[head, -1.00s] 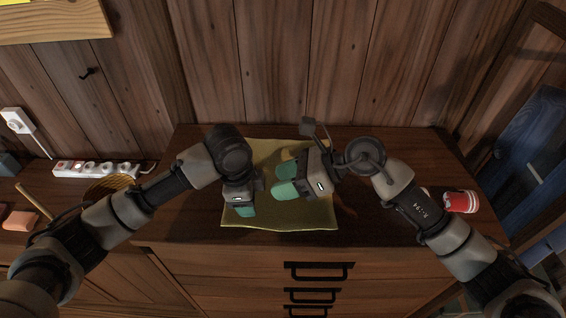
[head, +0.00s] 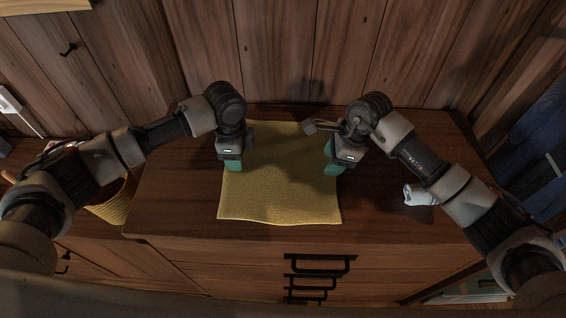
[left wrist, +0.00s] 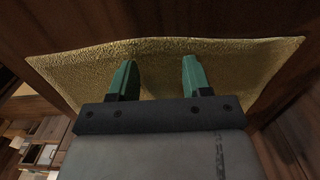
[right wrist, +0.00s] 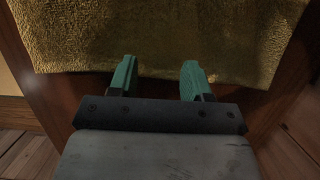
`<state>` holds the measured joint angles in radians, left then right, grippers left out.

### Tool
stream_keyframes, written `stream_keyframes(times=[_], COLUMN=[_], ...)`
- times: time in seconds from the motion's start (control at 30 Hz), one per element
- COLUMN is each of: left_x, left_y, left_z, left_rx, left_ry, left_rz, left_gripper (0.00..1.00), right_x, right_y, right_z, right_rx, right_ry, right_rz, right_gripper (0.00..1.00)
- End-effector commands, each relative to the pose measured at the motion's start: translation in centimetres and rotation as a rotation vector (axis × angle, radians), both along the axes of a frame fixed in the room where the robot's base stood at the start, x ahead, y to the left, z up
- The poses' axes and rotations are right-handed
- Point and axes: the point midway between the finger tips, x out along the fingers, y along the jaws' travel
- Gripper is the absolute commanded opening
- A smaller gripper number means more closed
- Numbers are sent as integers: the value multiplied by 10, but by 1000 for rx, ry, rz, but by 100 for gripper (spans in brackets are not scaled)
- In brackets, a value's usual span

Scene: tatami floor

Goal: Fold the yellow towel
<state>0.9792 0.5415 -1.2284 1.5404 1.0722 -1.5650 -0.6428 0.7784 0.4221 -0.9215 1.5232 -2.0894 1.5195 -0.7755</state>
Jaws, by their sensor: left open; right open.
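The yellow towel (head: 280,190) lies spread nearly flat on the wooden dresser top, with its front edge close to the dresser's front. My left gripper (head: 232,165) is at the towel's left edge; in the left wrist view its green fingers (left wrist: 158,80) are apart with towel (left wrist: 225,60) behind them and nothing between them. My right gripper (head: 332,168) is at the towel's right edge; in the right wrist view its fingers (right wrist: 157,78) are apart and empty by the towel's edge (right wrist: 160,50). Whether the fingertips touch the cloth cannot be told.
The wooden dresser top (head: 170,200) has free room left of the towel. A white object (head: 418,195) lies to the right, partly behind my right arm. A woven basket (head: 112,205) stands at left, partly hidden by my left arm. A plank wall (head: 275,60) rises behind.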

Motion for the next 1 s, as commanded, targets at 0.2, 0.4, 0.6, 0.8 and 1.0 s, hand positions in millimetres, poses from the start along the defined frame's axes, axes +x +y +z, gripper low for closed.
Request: stream_keyframes(times=[0.2,0.4,0.6,0.8,1.0], left_x=[-1,-1,-1,-1,-1], left_y=[0,-1,0,-1,0], left_z=[-6,-7,-9,-10,-10], left_rx=[0,-1,-1,-1,0], left_ry=[0,0,0,1,2], left_rz=[-1,-1,-1,-1,-1], left_gripper=[49,49,49,49,37], right_x=[0,0,0,-1,-1], right_y=[0,0,0,0,0], right_z=[-6,-7,-8,-9,-10], right_rx=[0,0,0,0,-1], right_ry=[-1,0,0,1,2], right_rz=[0,0,0,-1,0], right_gripper=[49,49,49,49,37])
